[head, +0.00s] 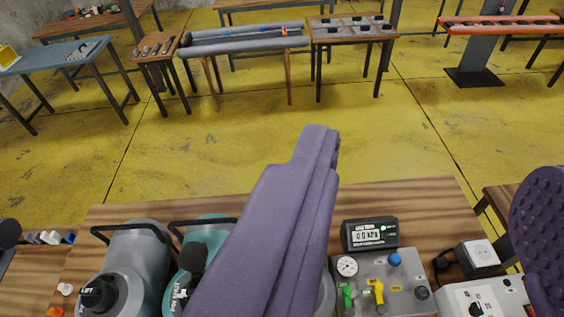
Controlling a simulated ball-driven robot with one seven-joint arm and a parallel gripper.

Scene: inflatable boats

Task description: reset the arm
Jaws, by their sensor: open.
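My gripper (432,155) shows as two purple parts standing apart. One is a long, ridged finger rising from the bottom middle, its tip over the yellow floor. The other is a rounded piece with a bumpy pad, cut off by the right edge. The gripper is open, and I see nothing between the parts. The long finger hides part of the wooden bench (420,197) and some equipment on it.
On the bench are a grey canister (140,260), a teal canister (212,228), a pressure display (370,234), a valve panel (405,268) and a socket box (478,256). Beyond lies clear yellow floor (420,125). Farther back stand a blue table (60,55) and several other tables.

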